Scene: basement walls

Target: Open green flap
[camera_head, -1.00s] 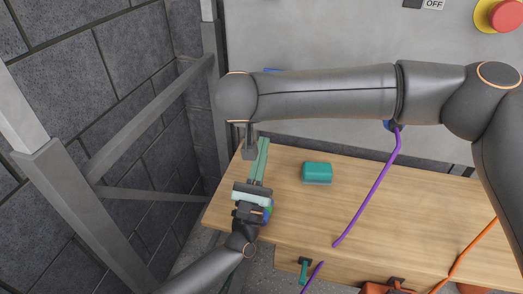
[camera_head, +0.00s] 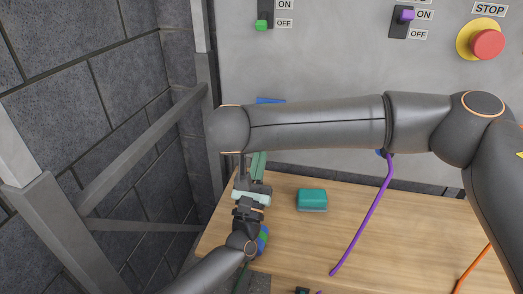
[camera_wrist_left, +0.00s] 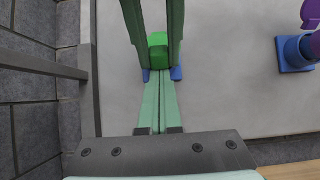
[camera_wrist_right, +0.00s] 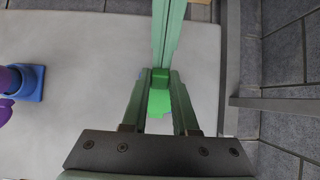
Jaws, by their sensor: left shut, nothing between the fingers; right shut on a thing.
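The bright green flap (camera_wrist_left: 158,55) sits low on the grey cabinet front in the left wrist view, with blue parts at both sides. It also shows in the right wrist view (camera_wrist_right: 161,101), between the fingers of my right gripper (camera_wrist_right: 160,75), which is shut on it. My left gripper (camera_wrist_left: 157,78) is shut and empty, its tips close to the flap's lower edge; I cannot tell whether they touch it. In the head view my left gripper (camera_head: 258,160) reaches up to the cabinet beneath my right arm, which hides the flap and right gripper.
The cabinet carries a green switch (camera_head: 262,17), a purple switch (camera_head: 403,22) and a red stop button (camera_head: 486,44). A metal frame (camera_head: 55,225) stands at left.

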